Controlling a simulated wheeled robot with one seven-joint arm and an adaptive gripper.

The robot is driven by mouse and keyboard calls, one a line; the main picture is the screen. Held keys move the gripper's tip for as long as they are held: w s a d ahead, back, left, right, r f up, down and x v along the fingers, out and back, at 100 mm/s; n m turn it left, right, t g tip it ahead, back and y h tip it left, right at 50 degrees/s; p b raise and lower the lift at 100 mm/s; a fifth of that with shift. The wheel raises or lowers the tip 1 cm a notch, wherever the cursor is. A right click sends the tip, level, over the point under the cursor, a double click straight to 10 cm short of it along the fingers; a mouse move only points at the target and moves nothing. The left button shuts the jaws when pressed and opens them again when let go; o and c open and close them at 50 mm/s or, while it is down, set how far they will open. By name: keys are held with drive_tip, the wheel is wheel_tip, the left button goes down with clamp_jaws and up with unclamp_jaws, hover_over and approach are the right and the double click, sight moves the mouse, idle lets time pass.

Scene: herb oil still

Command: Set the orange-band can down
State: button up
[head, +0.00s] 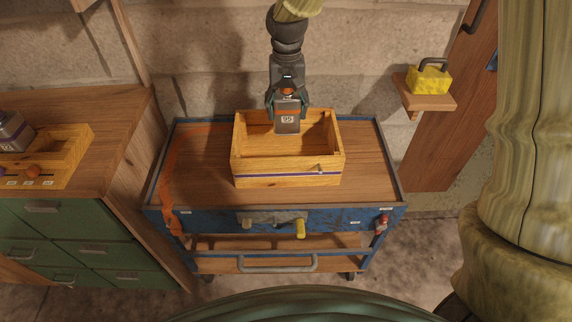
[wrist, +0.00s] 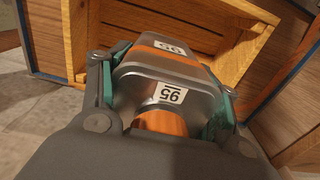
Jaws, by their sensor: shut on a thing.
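The orange-band can (head: 287,121) is a grey metal can with a white "95" label and an orange neck. My gripper (head: 287,105) is shut on it, with a finger on each side. In the head view the can hangs upright at the back part of a wooden crate (head: 287,174) on the cart; its lower end overlaps the crate's opening. In the wrist view the can (wrist: 160,95) sits between the teal finger pads, with the crate (wrist: 80,40) beyond it. I cannot tell whether the can's bottom touches anything.
The crate stands on a blue-framed cart with a wooden top (head: 367,165); bare top lies on both sides. An orange strap (head: 172,170) lies at the left. A bench at left holds another crate (head: 72,150) and a can (head: 14,131).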

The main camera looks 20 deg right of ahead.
wheel_tip(320, 180, down, 2)
drive_tip(key=shift+f+b, duration=0.2)
drive_tip(key=shift+b, duration=0.25)
wheel_tip(320, 180, down, 10)
drive_tip(key=shift+r, duration=0.1)
idle(0.4)
drive_tip(key=o, duration=1.5)
wheel_tip(320, 180, up, 12)
